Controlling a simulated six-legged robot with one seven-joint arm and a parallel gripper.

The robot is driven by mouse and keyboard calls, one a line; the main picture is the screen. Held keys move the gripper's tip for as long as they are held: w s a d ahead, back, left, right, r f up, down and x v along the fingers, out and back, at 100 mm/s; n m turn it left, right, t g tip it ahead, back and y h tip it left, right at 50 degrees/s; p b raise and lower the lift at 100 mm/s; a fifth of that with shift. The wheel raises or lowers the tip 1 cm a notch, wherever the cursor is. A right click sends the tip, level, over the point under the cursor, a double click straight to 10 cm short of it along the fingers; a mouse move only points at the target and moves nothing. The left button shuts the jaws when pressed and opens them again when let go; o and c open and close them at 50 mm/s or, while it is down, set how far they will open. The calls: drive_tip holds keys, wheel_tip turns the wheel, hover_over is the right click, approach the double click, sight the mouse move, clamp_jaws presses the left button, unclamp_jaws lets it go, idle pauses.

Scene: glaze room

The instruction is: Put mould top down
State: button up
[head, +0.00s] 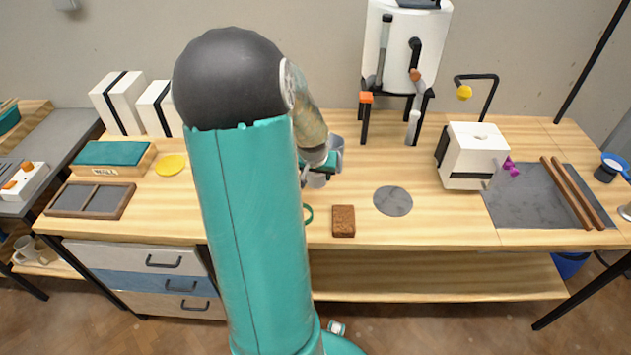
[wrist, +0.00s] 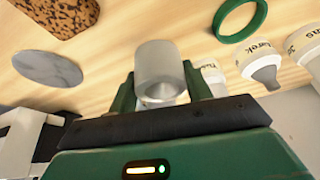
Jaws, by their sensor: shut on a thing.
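My gripper (wrist: 160,88) is shut on a pale grey, smooth cylinder (wrist: 160,66), held between its two green fingers. In the head view my gripper (head: 328,163) is over the middle of the bench, mostly behind my own arm. I cannot tell whether the cylinder touches the bench. A white block-shaped mould (head: 476,158) with a hole in its top and a dark band stands to the right, apart from my gripper. No separate mould top can be made out with certainty.
A grey round disc (head: 393,201) and a brown block (head: 343,221) lie near the front. A green ring (wrist: 240,18) and nozzled bottles (wrist: 262,68) are close to my gripper. A white tank (head: 403,48) stands behind. Bare wood lies between disc and mould.

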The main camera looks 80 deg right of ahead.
sight(313, 175)
drive_tip(key=d+f, duration=0.2)
drive_tip(key=f, duration=0.1)
drive_tip(key=shift+w+d, duration=0.15)
drive_tip(key=shift+w, duration=0.25)
drive_tip(key=shift+f, duration=1.55)
drive_tip(key=shift+f, duration=0.15)
drive_tip(key=o, duration=1)
drive_tip(key=v, duration=1.2)
drive_tip(key=shift+d, duration=0.1)
